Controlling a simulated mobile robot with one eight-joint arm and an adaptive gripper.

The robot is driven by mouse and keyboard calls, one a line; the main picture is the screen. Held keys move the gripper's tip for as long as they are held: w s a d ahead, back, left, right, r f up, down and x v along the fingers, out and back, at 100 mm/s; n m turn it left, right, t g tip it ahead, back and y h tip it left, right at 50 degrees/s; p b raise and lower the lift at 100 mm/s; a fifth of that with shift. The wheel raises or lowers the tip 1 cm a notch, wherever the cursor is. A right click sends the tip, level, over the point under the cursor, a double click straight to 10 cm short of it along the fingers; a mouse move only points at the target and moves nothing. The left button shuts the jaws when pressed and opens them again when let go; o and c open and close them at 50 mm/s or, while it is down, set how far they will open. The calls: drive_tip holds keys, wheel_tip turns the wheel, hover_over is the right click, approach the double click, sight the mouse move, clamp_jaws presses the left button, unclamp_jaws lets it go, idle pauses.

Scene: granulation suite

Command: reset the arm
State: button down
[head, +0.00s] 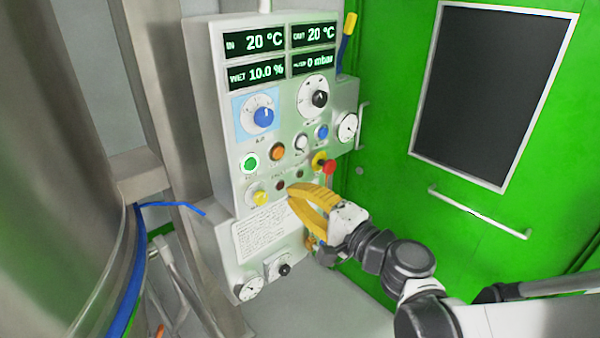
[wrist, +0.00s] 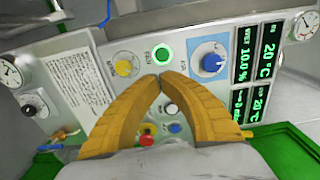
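My gripper (head: 291,194) has yellow fingers and is in front of the lower part of the control panel (head: 225,150), on its right side. In the wrist view the fingertips of my gripper (wrist: 160,78) meet, with nothing seen between them. My arm (head: 410,260) reaches in from the lower right in the head view.
The panel carries displays (head: 262,40), a blue knob (head: 263,117), a black knob (head: 319,98), several buttons and a red knob (head: 328,168) near my gripper. A green door (head: 390,180) with a dark window (head: 490,95) stands right. A large metal vessel (head: 50,180) stands left.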

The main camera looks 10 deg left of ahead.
idle(0.4)
drive_tip(key=s+d+f+n+g+h, duration=0.2)
drive_tip(key=s+d+f+n+h, duration=0.2)
drive_tip(key=d, duration=0.9)
drive_tip(key=s+d+f+n+g+h, duration=0.2)
drive_tip(key=s+d+f+n+h, duration=0.2)
drive_tip(key=s+d+h, duration=0.5)
drive_tip(key=s+d, duration=0.2)
drive_tip(key=d, duration=0.2)
drive_tip(key=shift+s+d+f+g+h, duration=0.15)
drive_tip(key=shift+d+f+g+h, duration=0.15)
drive_tip(key=shift+h, duration=0.1)
